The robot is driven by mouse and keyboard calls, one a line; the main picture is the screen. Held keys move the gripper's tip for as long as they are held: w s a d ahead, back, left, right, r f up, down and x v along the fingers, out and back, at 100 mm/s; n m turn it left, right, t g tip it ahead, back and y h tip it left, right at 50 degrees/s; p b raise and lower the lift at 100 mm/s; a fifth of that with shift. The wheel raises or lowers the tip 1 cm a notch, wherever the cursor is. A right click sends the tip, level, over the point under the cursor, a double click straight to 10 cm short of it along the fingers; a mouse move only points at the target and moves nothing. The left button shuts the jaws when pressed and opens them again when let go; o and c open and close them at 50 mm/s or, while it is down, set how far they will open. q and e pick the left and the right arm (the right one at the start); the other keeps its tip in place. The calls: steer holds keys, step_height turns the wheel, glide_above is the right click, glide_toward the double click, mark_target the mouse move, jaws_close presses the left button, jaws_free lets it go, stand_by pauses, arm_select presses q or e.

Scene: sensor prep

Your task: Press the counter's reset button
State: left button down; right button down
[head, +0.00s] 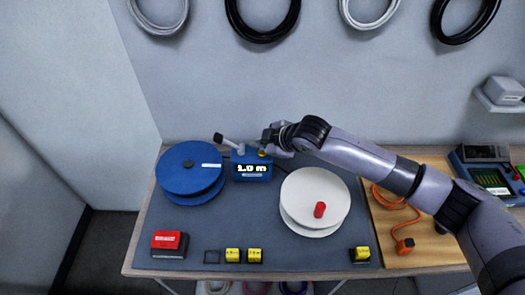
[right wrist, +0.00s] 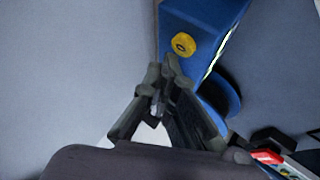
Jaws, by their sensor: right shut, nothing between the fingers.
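The counter (head: 252,172) is a blue box whose lit display reads about 1.0 m, at the middle back of the grey mat. Its round yellow button (head: 262,153) sits on top at the right end. The button also shows in the right wrist view (right wrist: 183,45), with a dark centre, on the blue counter body (right wrist: 205,14). My right gripper (head: 268,143) is shut and empty, right beside the button. In the right wrist view its fingertips (right wrist: 164,70) lie just below the button, with a small gap in the picture; contact cannot be told. My left gripper is out of view.
A blue spool (head: 180,180) stands left of the counter and a white spool (head: 300,222) with a red peg to its right. An orange cable (head: 405,243) lies right.

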mark_target(261, 154)
steer(key=shift+f, duration=0.4)
steer(key=shift+f, duration=0.5)
stand_by(0.5)
steer(key=shift+r, duration=0.1)
steer(key=shift+r+p, duration=0.8)
step_height(261, 154, up, 5)
steer(key=p, duration=0.5)
steer(key=shift+r, duration=0.1)
stand_by(0.4)
stand_by(0.4)
